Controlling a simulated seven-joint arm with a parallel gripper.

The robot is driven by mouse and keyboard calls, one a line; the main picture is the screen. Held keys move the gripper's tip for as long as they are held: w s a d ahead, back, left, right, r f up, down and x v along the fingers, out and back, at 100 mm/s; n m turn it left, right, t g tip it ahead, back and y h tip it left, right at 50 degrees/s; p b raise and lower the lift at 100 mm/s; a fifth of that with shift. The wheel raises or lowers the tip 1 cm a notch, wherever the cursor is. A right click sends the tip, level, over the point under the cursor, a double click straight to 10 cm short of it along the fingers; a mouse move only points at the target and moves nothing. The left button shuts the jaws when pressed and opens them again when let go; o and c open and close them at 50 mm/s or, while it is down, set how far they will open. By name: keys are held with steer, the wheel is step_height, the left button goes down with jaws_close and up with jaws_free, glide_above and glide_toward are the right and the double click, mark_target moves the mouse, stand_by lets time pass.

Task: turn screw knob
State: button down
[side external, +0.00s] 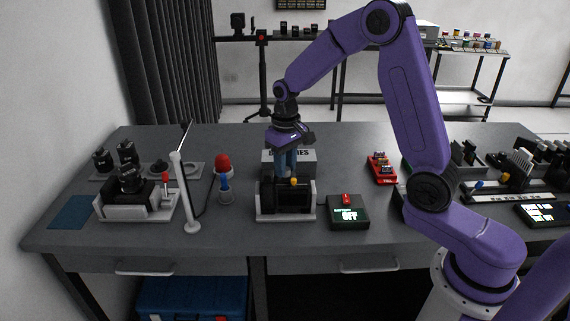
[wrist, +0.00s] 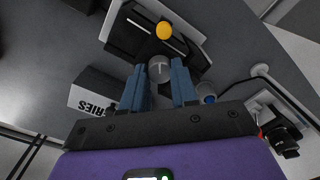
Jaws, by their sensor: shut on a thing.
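The grey round screw knob (wrist: 160,69) shows in the wrist view, on a black device (wrist: 133,38) with a pale base. My gripper (wrist: 161,78) has its blue fingers on either side of the knob and is shut on it. In the side view, my gripper (side external: 287,173) points down at the top of the black device (side external: 286,201), and its fingers hide the knob there. A yellow ball (side external: 293,181) sits on the device close to the fingertips; it also shows in the wrist view (wrist: 164,30).
A grey box with lettering (side external: 300,158) stands right behind the gripper. A black box with a green display (side external: 348,212) is at the right.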

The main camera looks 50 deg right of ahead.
mark_target(287, 168)
steer(key=m, duration=0.3)
steer(key=shift+m, duration=2.2)
steer(key=c, duration=1.1)
jaws_free()
steer(key=shift+c, duration=0.2)
step_height(287, 168, up, 18)
steer(key=shift+s+d+f, duration=0.15)
steer(key=shift+f, duration=0.05)
